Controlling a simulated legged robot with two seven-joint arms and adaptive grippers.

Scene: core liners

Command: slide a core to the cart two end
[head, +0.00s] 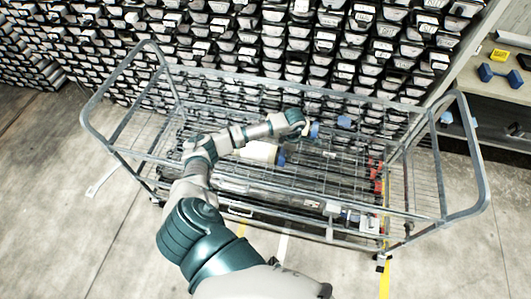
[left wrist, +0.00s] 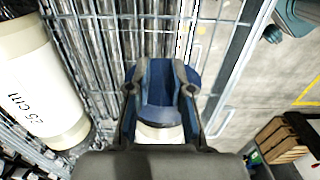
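My left gripper (head: 314,130) hangs over the cart's wire basket. In the left wrist view its fingers (left wrist: 162,85) stand around blue surfaces with a cream patch below them. I cannot tell whether these are finger pads or a held part. A thick cream core (head: 258,152) with a blue end lies in the cart, left of and below the gripper. A cream cylinder marked 25 cm shows at the left of the left wrist view (left wrist: 38,85), apart from the fingers. The grey cart (head: 285,79) has a tall tube frame. My right gripper is out of sight.
Stacked black trays (head: 290,50) fill the back behind the cart. A shelf (head: 500,85) at the right bears a blue dumbbell-shaped thing (head: 500,75). Red parts (head: 376,178) sit at the cart's right end.

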